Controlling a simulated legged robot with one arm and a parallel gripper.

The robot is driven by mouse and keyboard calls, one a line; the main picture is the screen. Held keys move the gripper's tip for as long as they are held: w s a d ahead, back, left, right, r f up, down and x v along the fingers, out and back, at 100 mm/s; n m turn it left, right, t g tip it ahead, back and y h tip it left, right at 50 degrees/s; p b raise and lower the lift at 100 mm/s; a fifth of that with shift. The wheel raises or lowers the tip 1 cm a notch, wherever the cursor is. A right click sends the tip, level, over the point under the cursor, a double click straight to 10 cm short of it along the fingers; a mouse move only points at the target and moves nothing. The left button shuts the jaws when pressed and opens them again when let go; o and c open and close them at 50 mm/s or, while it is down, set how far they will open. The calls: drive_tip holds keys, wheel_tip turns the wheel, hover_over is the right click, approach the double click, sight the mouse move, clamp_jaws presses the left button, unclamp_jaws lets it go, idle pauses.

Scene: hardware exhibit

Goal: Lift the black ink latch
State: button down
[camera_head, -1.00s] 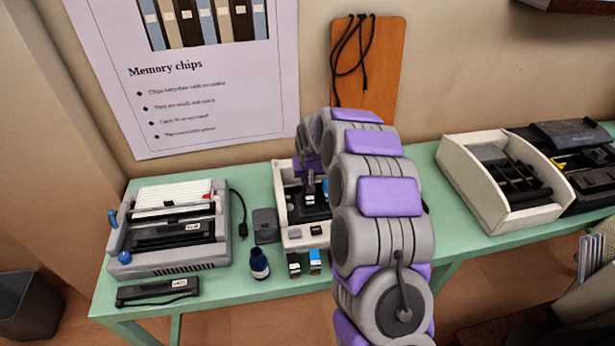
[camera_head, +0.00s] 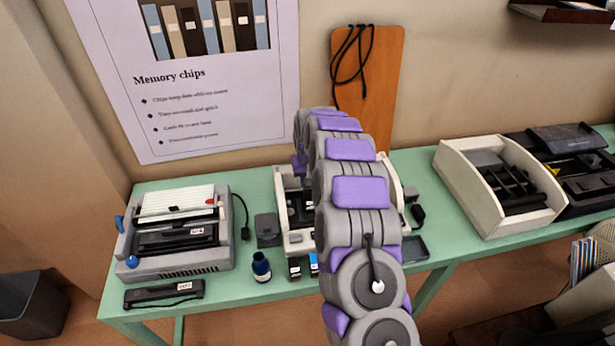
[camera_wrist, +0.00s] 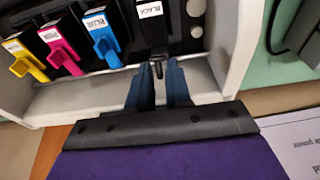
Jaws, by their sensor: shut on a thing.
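The black ink latch (camera_wrist: 157,69) is a small dark tab below the black cartridge (camera_wrist: 152,32), which has a white BLACK label. My gripper (camera_wrist: 160,72) is shut on this latch, with one blue-grey finger on each side of it in the wrist view. Yellow (camera_wrist: 28,65), pink (camera_wrist: 65,55) and blue (camera_wrist: 103,45) latches line up to the left. The open white printer (camera_head: 298,243) stands on the green table in the head view. There my arm hides much of the printer and the latch.
A grey machine (camera_head: 175,265) stands on the left of the table (camera_head: 225,290). A white open box (camera_head: 470,205) stands to the right. The poster wall (camera_head: 215,120) is close behind.

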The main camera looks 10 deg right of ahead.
drive_tip(key=shift+w+r+g+p, duration=0.1)
drive_tip(key=shift+w+g+p, duration=0.35)
drive_tip(key=shift+g+p, duration=0.3)
drive_tip(key=shift+w+g+p, duration=0.65)
drive_tip(key=shift+g+p, duration=0.4)
drive_tip(key=shift+p, duration=0.9)
drive_tip(key=c, duration=1.3)
unclamp_jaws()
drive_tip(key=shift+a, duration=0.1)
drive_tip(key=shift+r, duration=0.1)
